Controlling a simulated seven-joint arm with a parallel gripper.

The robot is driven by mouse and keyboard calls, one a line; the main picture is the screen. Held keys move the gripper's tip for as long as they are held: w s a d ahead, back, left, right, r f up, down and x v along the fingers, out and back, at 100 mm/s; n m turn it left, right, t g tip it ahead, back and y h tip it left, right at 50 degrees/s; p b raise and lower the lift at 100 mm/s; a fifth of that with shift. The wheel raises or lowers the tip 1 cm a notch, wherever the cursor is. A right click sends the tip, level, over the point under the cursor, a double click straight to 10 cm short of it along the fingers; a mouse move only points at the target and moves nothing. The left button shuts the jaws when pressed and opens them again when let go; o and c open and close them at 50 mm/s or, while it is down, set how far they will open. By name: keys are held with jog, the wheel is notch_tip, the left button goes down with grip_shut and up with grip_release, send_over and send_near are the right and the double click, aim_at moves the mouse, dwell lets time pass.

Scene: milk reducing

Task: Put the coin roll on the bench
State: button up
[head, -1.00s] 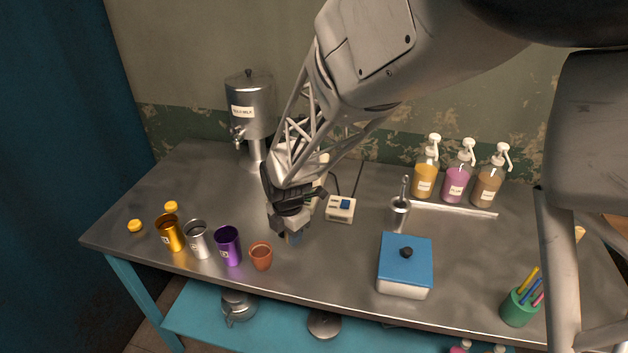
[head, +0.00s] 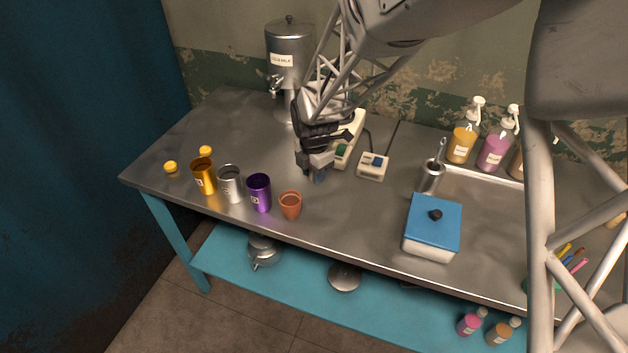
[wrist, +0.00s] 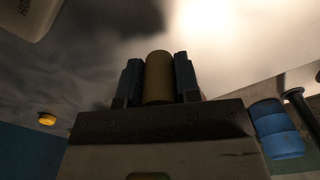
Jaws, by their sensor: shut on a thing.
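My gripper (head: 320,174) is over the left-middle part of the steel bench (head: 335,220), just behind the brown cup. In the wrist view my gripper (wrist: 159,84) has its two dark fingers closed on the sides of an olive-brown cylinder, the coin roll (wrist: 159,70). The roll lies between the fingers, with its far end showing just past their tips. In the head view the roll is hidden by my gripper. I cannot tell whether the roll touches the bench top.
Gold (head: 204,176), silver (head: 230,184), purple (head: 259,193) and brown (head: 290,205) cups stand along the front left. Behind are a metal urn (head: 289,60), a power strip (head: 349,138) and a small switch box (head: 372,166). A blue-lidded box (head: 433,228) stands right.

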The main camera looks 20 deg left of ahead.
aim_at(314, 188)
jog(key=shift+w+a+f, duration=0.1)
jog(key=shift+f, duration=1.7)
jog(key=shift+f, duration=0.15)
jog(key=o, duration=1)
jog(key=shift+c, duration=0.2)
notch_tip(314, 188, up, 12)
jog(key=shift+r, duration=0.15)
